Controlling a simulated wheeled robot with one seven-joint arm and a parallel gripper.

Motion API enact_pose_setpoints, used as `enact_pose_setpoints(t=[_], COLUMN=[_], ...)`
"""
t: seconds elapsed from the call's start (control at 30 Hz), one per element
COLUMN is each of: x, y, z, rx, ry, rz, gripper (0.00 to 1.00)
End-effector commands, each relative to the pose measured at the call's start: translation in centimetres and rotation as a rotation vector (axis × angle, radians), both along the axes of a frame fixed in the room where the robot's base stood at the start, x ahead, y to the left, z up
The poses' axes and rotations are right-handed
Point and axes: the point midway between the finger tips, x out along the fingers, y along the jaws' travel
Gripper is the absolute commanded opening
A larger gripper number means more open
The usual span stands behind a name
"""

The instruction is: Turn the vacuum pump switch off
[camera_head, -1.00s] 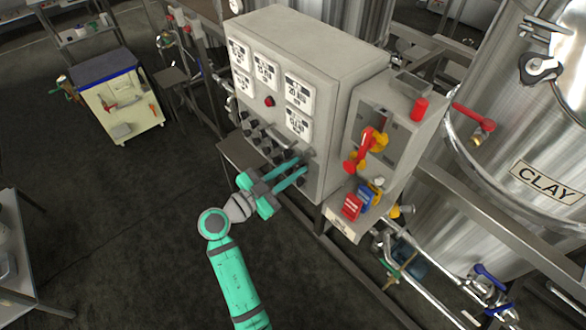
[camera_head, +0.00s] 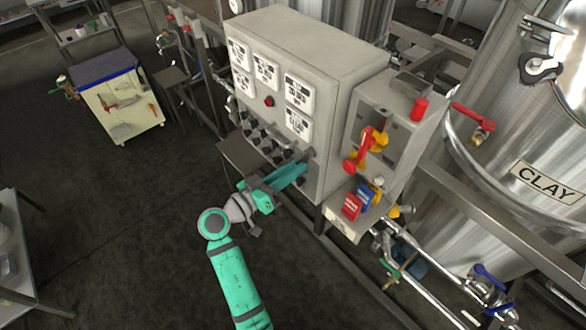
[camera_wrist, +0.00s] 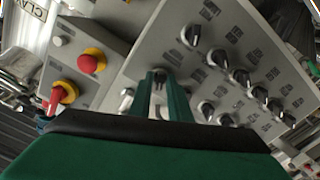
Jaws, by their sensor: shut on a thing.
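The grey control panel (camera_head: 340,112) carries rows of black rotary switches (camera_head: 262,143) along its lower front. My gripper (camera_head: 302,168) is at the lower right end of these rows. In the wrist view my green fingers (camera_wrist: 160,88) are shut on a switch knob (camera_wrist: 158,76), one finger on each side. The fingers hide most of that knob, and its label cannot be read. Other knobs with pale pointers (camera_wrist: 216,58) stand to its right, clear of the fingers.
A smaller grey box with a red-and-yellow handle (camera_head: 366,148) stands right of the panel. Red and blue blocks (camera_head: 352,206) sit below it. The CLAY tank (camera_head: 530,140) is at the far right. Open floor (camera_head: 120,220) lies to the left.

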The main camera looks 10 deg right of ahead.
Motion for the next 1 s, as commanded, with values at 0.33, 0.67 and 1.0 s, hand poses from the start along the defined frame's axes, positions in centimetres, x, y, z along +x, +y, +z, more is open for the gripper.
enact_pose_setpoints(t=[0.33, 0.67, 1.0], x=[-0.03, -0.02, -0.01], y=[0.04, 0.05, 0.03], z=[-0.04, -0.04, -0.03], rx=[-0.042, -0.045, -0.045], ry=[0.061, 0.064, 0.063], rz=[0.0, 0.001, 0.0], gripper=[0.0, 0.0, 0.27])
